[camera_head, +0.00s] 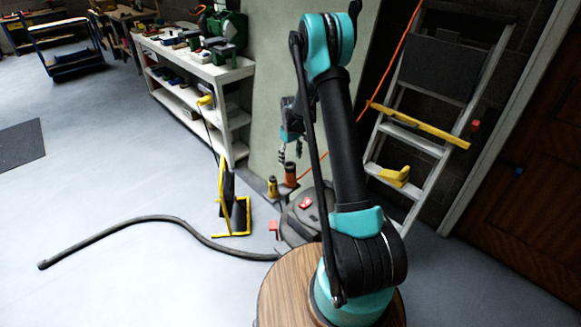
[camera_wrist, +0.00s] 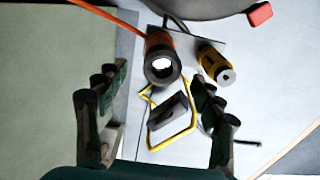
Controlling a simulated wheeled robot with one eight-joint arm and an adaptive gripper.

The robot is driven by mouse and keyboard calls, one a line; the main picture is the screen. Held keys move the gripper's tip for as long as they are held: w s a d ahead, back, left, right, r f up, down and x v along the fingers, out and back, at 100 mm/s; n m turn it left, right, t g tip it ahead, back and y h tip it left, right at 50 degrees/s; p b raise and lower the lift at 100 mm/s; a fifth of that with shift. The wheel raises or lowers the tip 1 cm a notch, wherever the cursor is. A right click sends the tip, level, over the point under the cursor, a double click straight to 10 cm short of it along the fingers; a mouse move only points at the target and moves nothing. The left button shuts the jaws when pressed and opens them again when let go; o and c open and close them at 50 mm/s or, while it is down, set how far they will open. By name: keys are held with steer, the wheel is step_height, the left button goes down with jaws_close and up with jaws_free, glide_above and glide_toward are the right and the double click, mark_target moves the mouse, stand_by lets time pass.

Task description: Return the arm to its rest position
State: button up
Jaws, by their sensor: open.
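My teal and black arm (camera_head: 340,140) rises from the round wood-topped base in the head view, with its upper part bent over at the top. My gripper (camera_head: 290,152) hangs behind the arm's thin rod, pointing down, and is partly hidden. In the wrist view my gripper (camera_wrist: 152,105) has its two dark fingers wide apart, with nothing held between them. The floor and several objects show below and beyond the fingers.
An orange cylindrical tool (camera_head: 290,175) and a yellow one (camera_head: 272,187) stand below my gripper, near a dark round vacuum (camera_head: 300,222). A yellow-framed work lamp (camera_head: 235,205), white shelf (camera_head: 187,85) and stepladder (camera_head: 410,130) stand around. Open floor lies left.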

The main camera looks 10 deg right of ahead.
step_height(320, 180, up, 2)
steer(key=shift+r, duration=0.15)
steer(key=shift+s+r, duration=0.2)
steer(key=shift+r, duration=0.1)
steer(key=s+d+r+m+t, duration=0.1)
steer(key=s+r+m, duration=0.1)
steer(key=s+r, duration=0.55)
steer(key=s+d+r+m+t, duration=0.15)
steer(key=s+r, duration=0.35)
steer(key=s, duration=0.5)
steer(key=s+d+m+t, duration=0.1)
steer(key=s+m, duration=0.2)
steer(key=s, duration=1.6)
steer(key=shift+d+f+t, duration=0.3)
steer(key=shift+t, duration=0.05)
